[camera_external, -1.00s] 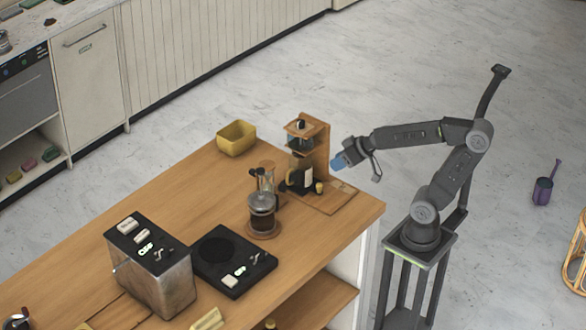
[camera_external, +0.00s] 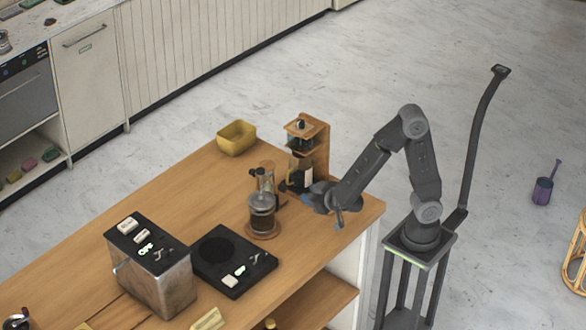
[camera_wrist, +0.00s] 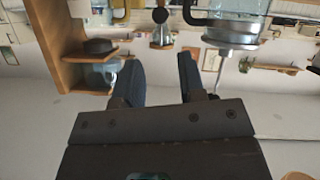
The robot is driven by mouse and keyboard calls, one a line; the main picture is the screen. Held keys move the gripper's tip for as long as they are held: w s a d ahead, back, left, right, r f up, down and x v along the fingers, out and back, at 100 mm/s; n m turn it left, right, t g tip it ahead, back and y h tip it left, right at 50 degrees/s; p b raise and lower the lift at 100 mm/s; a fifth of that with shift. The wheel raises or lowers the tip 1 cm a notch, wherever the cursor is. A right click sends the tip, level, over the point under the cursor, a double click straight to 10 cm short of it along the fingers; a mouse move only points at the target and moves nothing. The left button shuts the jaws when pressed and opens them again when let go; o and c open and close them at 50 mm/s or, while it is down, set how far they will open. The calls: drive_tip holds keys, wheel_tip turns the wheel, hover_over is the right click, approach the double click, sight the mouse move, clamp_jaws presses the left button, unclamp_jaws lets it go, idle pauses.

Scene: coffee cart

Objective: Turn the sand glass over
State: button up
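The sand glass (camera_external: 267,170) seems to be the small wood-capped glass thing behind the French press (camera_external: 262,213) on the wooden counter; it is partly hidden and hard to make out. In the wrist view, which looks upside down, a small glass thing (camera_wrist: 162,32) shows beyond the gap between my fingers; I cannot tell surely whether it is the sand glass. My gripper (camera_external: 312,193) is low over the counter's right end, right of the press and in front of the drip stand. Its two fingers (camera_wrist: 161,72) are apart with nothing between them.
The wooden drip stand (camera_external: 318,145) with a carafe is just behind my gripper. The French press, also in the wrist view (camera_wrist: 232,32), stands to its left. A black scale (camera_external: 222,250), a metal box machine (camera_external: 165,280) and a yellow bin (camera_external: 237,137) are farther off.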

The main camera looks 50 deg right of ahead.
sight(285, 188)
drive_tip(key=x, duration=1.1)
drive_tip(key=shift+w, duration=0.1)
drive_tip(key=c, duration=0.6)
